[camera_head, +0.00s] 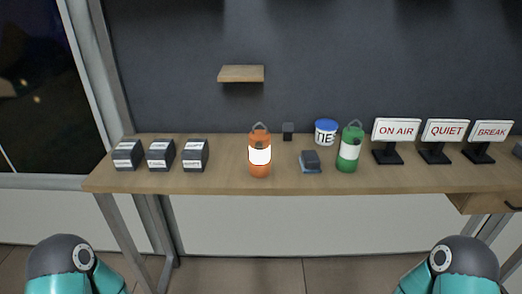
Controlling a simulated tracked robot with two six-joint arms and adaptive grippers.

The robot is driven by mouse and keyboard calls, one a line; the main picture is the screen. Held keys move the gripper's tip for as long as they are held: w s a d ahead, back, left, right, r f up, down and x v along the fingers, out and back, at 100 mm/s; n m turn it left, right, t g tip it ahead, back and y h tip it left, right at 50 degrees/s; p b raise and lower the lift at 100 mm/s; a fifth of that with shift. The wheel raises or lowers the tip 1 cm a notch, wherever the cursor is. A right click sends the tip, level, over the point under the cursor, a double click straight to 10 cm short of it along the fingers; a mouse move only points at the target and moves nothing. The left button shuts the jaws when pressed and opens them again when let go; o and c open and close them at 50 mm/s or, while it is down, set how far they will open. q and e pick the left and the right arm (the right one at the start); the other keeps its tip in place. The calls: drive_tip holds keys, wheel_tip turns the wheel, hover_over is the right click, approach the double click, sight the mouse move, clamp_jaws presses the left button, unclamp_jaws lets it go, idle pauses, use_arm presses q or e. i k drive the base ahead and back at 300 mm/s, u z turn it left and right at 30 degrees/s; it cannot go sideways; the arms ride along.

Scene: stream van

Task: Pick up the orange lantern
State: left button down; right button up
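The orange lantern (260,170) stands upright near the middle of the wooden shelf table (225,183). It has a glowing white band and a grey handle loop on top. A green lantern (348,158) of similar shape stands to its right. Parts of my two arms show at the bottom left and bottom right corners, well short of the table. Neither of my grippers is in view.
Several dark boxes with white labels (160,155) stand left of the orange lantern. To its right are a small dark block (288,131), a blue-lidded tub (325,133), a dark stacked item (310,162) and signs (397,130). A small wall shelf (241,74) hangs above. Table space directly beside the orange lantern is clear.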

sight(259, 161)
drive_tip(key=z, duration=0.4)
drive_tip(key=i, duration=0.15)
drive_tip(key=u, duration=2.2)
drive_tip(key=i, duration=0.7)
drive_tip(key=z, duration=3.5)
drive_tip(key=k, duration=0.1)
drive_tip(key=u, duration=1.65)
